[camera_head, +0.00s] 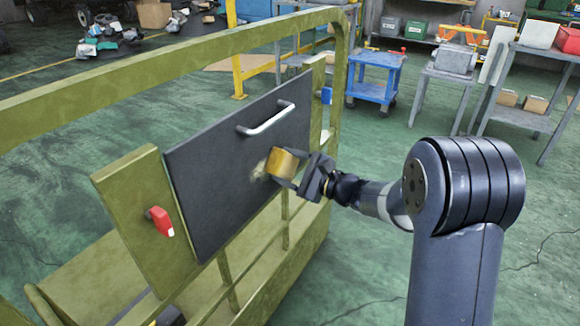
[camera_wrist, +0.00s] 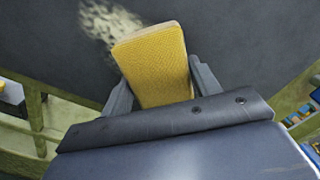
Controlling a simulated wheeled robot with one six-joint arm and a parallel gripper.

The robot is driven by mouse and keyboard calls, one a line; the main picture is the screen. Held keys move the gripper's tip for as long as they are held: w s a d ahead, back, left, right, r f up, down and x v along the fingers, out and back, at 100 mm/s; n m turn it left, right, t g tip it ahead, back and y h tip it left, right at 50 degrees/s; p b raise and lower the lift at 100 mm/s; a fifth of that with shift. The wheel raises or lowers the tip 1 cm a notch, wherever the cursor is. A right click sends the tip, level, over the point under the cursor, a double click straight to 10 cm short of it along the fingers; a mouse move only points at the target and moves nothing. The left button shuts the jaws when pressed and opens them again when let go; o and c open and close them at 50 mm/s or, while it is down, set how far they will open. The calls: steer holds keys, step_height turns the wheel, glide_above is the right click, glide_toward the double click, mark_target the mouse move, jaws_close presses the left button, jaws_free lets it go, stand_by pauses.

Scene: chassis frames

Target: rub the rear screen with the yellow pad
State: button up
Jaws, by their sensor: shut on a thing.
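The rear screen (camera_head: 235,165) is a dark grey panel set in an olive-green frame, with a silver bar handle (camera_head: 267,118) near its top. A pale smudge (camera_head: 258,170) marks the screen; it also shows in the wrist view (camera_wrist: 108,22), just left of the pad's far end. My gripper (camera_head: 292,168) is shut on the yellow pad (camera_head: 281,163) and holds it at the screen, right beside the smudge. In the wrist view the pad (camera_wrist: 152,65) sits between both fingers. I cannot tell whether the pad touches the screen.
A red switch (camera_head: 160,221) is on the olive plate left of the screen, and a blue one (camera_head: 326,95) is at its upper right. The olive top rail (camera_head: 170,60) runs above. A blue cart (camera_head: 375,78) and grey tables stand behind. Green floor right of the frame is open.

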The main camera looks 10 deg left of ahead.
mark_target(250, 184)
steer(key=shift+s+a+f+b, duration=0.1)
steer(key=shift+s+a+b, duration=0.65)
steer(key=shift+s, duration=0.55)
steer(key=shift+s+a+r+b, duration=0.1)
steer(key=shift+s+a+b, duration=0.3)
steer(key=shift+s+b, duration=0.8)
steer(key=shift+s+a+f+b, duration=0.1)
steer(key=shift+s+a+b, duration=0.55)
steer(key=shift+s, duration=0.8)
steer(key=shift+s+a, duration=0.25)
steer(key=shift+s, duration=0.35)
steer(key=shift+b+v, duration=0.55)
steer(key=shift+v, duration=2.45)
steer(key=shift+v, duration=1.5)
